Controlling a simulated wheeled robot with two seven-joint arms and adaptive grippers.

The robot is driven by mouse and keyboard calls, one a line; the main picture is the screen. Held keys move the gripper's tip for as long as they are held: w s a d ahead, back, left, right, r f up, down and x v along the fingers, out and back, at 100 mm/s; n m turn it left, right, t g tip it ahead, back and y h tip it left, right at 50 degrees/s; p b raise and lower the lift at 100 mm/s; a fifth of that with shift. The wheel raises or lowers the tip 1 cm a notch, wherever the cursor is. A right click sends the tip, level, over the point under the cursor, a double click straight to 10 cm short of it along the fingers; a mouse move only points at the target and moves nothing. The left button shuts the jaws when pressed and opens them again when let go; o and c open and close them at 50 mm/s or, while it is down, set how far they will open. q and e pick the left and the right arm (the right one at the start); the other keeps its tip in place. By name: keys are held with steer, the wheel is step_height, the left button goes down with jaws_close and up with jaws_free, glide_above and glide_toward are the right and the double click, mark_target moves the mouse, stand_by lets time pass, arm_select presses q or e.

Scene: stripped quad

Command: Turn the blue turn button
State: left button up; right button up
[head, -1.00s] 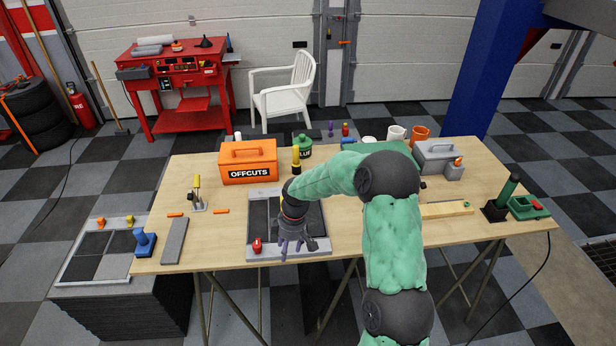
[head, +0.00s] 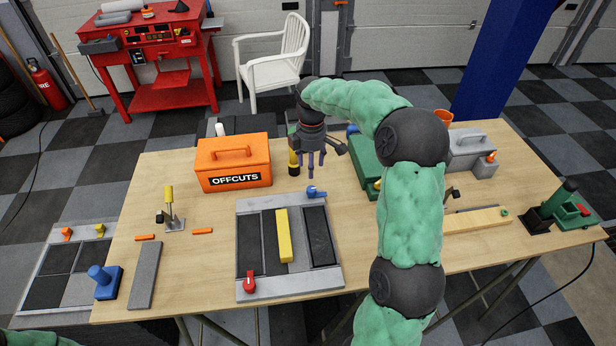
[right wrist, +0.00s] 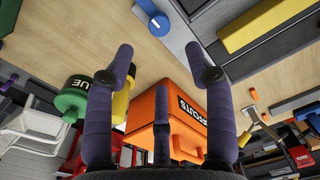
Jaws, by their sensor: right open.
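The blue turn button (head: 315,191) is at the back right corner of a grey framed board (head: 290,290) with dark panels. It also shows at the top of the right wrist view as a round blue knob with a pale stripe (right wrist: 158,24). My right gripper (head: 311,172) has purple fingers and points down. Its fingers are open and empty, apart from the button and just behind it in the head view. In the right wrist view the button lies beyond the two spread fingertips (right wrist: 163,58). My left gripper is out of view.
A red turn button (head: 249,283) is at the board's front left corner, and a yellow bar (head: 284,235) lies on the board. The orange OFFCUTS box (head: 234,163), a yellow-topped bottle (head: 294,160) and a green case (head: 364,160) stand near my right gripper.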

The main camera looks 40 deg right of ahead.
mark_target(311, 189)
step_height(311, 189, down, 11)
steer(key=shift+s+r+b, duration=0.1)
steer(key=shift+r+b, duration=0.05)
steer(key=shift+b, duration=1.05)
jaws_close()
